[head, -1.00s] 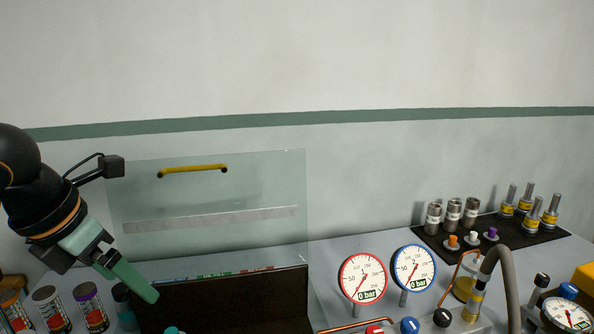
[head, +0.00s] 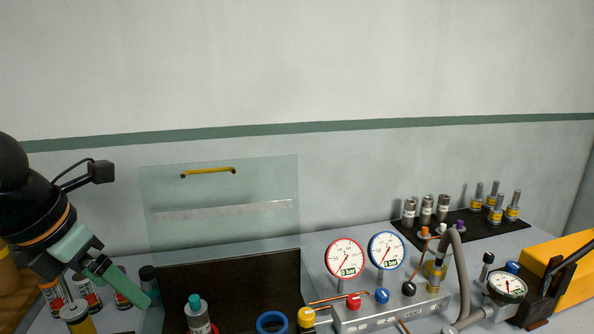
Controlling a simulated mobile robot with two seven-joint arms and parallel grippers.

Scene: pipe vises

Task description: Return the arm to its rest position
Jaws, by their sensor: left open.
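My left gripper (head: 122,279) comes in from the left in the head view, with green fingers pointing down and to the right. It is open, and I see nothing between its fingers. It is in front of several labelled cans and a dark-capped container at the left of the bench. My left arm's black links show at the left edge. My right gripper is not in view.
A clear shield (head: 220,205) with a yellow handle (head: 208,172) stands behind a dark panel (head: 235,285). A red gauge (head: 345,258) and a blue gauge (head: 386,250) stand on a grey manifold (head: 375,315). A dark mat (head: 470,232) with metal cylinders is at right. A yellow box (head: 570,265) is far right.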

